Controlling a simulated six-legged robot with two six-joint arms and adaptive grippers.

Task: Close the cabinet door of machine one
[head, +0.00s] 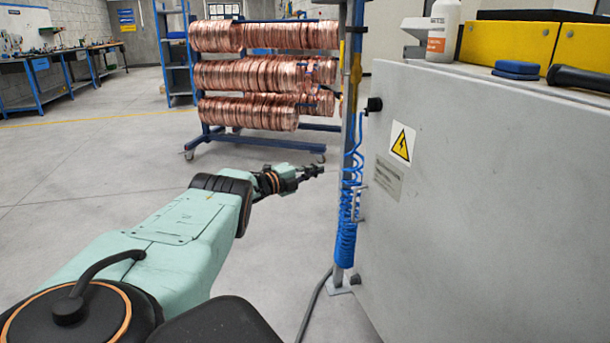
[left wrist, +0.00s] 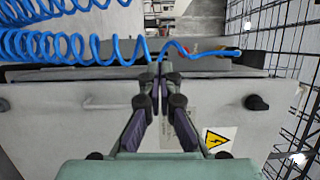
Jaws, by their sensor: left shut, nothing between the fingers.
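The grey cabinet door (head: 490,190) of the machine fills the right of the head view, with a yellow warning sign (head: 402,143) and a small label. I cannot tell whether it stands ajar. My left gripper (head: 318,170) is shut and empty, reaching in from the left, short of the door's left edge and the blue coiled hose (head: 345,240). In the left wrist view the shut fingers (left wrist: 158,70) point toward the grey panel (left wrist: 60,125), with a metal handle (left wrist: 102,104) at left and a black knob (left wrist: 257,102) at right. Contact is unclear. My right gripper is out of view.
A metal post (head: 351,60) stands beside the door with the hose around it. A blue rack of copper coils (head: 265,72) stands behind. A white bottle (head: 443,30) and yellow boxes (head: 510,40) sit on top of the machine. The floor at left is clear.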

